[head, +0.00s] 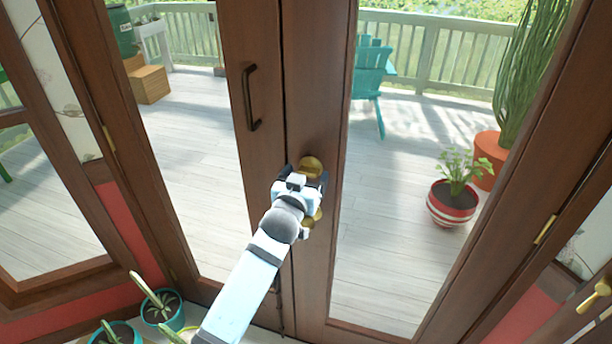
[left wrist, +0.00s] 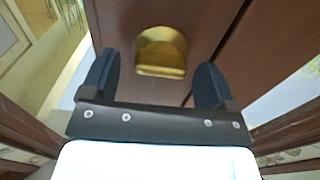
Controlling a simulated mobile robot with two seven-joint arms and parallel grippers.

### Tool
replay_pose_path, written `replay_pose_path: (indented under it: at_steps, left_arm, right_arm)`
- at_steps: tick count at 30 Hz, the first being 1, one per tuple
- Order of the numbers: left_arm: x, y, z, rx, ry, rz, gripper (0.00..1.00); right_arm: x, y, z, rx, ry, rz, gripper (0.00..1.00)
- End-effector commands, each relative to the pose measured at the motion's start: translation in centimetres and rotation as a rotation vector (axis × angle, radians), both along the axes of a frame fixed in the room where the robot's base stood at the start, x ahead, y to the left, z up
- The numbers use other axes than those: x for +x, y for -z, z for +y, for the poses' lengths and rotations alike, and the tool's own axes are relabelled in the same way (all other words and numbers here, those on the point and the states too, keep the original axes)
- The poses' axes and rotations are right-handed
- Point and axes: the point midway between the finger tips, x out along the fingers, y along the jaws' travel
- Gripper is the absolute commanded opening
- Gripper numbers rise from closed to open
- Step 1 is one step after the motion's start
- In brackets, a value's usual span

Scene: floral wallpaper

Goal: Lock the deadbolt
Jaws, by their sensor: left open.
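The brass deadbolt (head: 311,166) sits on the right leaf of the brown double door, by the seam. Its lower part is hidden by my left gripper (head: 305,182) in the head view. In the left wrist view the deadbolt (left wrist: 160,50) shows a round plate with a turn piece lying crosswise in the picture. My left gripper (left wrist: 156,82) is open, its two dark fingers apart with the deadbolt ahead, between their lines. I cannot tell whether the fingers touch it. A brass knob (head: 315,216) below is partly hidden by my gripper. My right gripper is not in view.
A dark pull handle (head: 250,97) stands out from the left door leaf, up and left of my gripper. Potted plants (head: 162,307) stand at the lower left. Beyond the glass are a deck, a teal chair (head: 370,75) and a striped pot (head: 450,205).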

Motion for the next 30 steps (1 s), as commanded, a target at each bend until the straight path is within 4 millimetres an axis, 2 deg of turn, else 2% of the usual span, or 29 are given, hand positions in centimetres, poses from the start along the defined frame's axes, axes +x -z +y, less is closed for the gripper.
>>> replay_pose_path:
  at_steps: [10, 15, 17, 30]
  left_arm:
    - [0.39, 0.04, -0.12, 0.001, 0.0, 0.001, 0.81]
    - [0.38, 0.05, -0.1, 0.001, 0.0, 0.001, 0.42]
    - [0.38, 0.05, -0.1, 0.001, 0.0, 0.001, 0.32]
    - [0.38, -0.07, -0.07, 0.086, -0.001, -0.026, 0.32]
  right_arm:
    - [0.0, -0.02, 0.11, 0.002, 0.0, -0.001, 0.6]
    - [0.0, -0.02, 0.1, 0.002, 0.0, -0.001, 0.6]
    - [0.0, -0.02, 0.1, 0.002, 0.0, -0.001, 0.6]
    - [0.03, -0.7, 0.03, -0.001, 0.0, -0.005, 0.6]
